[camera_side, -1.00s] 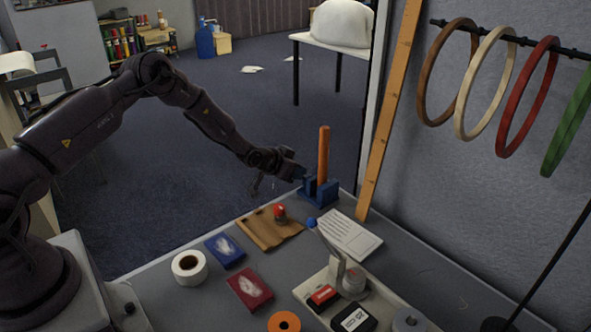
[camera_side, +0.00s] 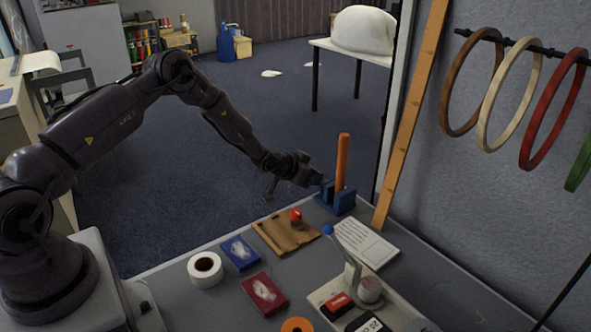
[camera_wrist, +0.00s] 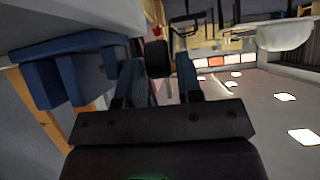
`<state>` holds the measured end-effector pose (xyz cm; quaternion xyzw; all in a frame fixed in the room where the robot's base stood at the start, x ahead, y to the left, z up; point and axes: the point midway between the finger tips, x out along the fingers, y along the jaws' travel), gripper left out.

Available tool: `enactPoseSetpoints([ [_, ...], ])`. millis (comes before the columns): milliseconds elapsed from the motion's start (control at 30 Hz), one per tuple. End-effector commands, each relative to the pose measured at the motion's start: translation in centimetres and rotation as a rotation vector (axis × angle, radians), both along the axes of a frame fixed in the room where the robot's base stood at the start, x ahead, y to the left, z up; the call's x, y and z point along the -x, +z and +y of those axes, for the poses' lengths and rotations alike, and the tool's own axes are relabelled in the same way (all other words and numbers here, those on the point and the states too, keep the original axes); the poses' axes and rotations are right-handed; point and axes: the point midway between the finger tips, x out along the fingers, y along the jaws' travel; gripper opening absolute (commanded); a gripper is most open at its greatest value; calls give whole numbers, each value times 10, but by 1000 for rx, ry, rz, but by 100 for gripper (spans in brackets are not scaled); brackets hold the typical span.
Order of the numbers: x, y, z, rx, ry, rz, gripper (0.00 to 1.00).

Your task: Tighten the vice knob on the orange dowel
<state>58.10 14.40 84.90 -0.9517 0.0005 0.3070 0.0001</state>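A blue vice (camera_side: 336,198) stands at the far corner of the table, and it also shows in the wrist view (camera_wrist: 68,72). The orange dowel (camera_side: 343,160) stands upright in it. My gripper (camera_side: 318,181) is at the vice's left side, reaching in from the left. In the wrist view my gripper's two blue fingers (camera_wrist: 160,78) are apart, with a dark knob (camera_wrist: 157,58) between their tips. I cannot tell whether both fingers touch the knob. In the side view the knob is hidden by the gripper.
A brown board (camera_side: 284,236) with a red-topped item (camera_side: 296,217), a white sheet (camera_side: 366,243), a blue box (camera_side: 240,252), a red box (camera_side: 264,292) and a white tape roll (camera_side: 205,269) lie nearer.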

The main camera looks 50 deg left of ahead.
Motion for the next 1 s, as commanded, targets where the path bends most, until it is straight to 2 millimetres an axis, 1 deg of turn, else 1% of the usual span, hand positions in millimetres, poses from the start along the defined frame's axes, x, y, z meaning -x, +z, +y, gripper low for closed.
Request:
enactPoseSetpoints([
  [167,23,17,1,-1,2,2,33],
  [400,63,46,1,0,2,0,33],
  [600,88,64,1,0,2,1,33],
  [800,98,70,0,0,1,1,33],
  [1000,98,70,0,0,1,1,33],
])
